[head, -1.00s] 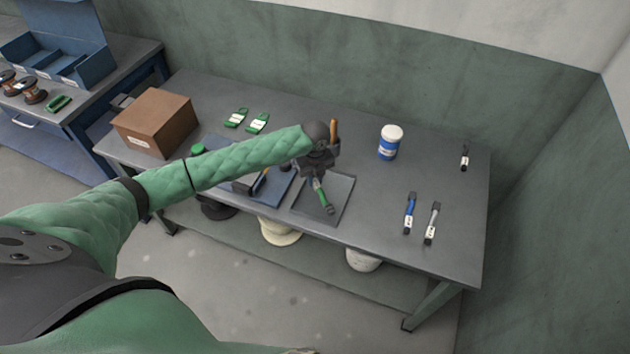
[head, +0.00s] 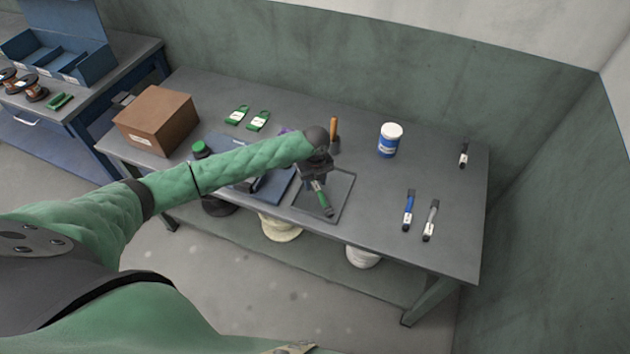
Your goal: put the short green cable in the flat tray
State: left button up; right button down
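The short green cable (head: 323,202) has dark ends and a pale label. It is over the flat tray (head: 343,200), a shallow dark grey tray near the table's front edge, and seems to lie on its floor. My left gripper (head: 317,182) is at the cable's upper end, above the tray. Its fingers are small and dark here, so I cannot tell whether they grip the cable or stand open around it. My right gripper is not in view.
A blue cable (head: 408,210) and a grey cable (head: 430,220) lie right of the tray. A blue-and-white jar (head: 390,140) and an orange-handled tool (head: 334,130) stand behind. A blue mat (head: 272,188) and a cardboard box (head: 156,120) are left.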

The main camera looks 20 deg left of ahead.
pick_arm(q)
jog(key=shift+r, duration=0.2)
notch_tip(320, 180, up, 5)
jog(key=shift+w+r+b, duration=0.1)
jog(key=shift+r+b, duration=0.1)
jog(key=shift+b, duration=0.95)
notch_tip(320, 180, up, 6)
jog(key=b, duration=0.1)
jog(key=shift+r, duration=0.2)
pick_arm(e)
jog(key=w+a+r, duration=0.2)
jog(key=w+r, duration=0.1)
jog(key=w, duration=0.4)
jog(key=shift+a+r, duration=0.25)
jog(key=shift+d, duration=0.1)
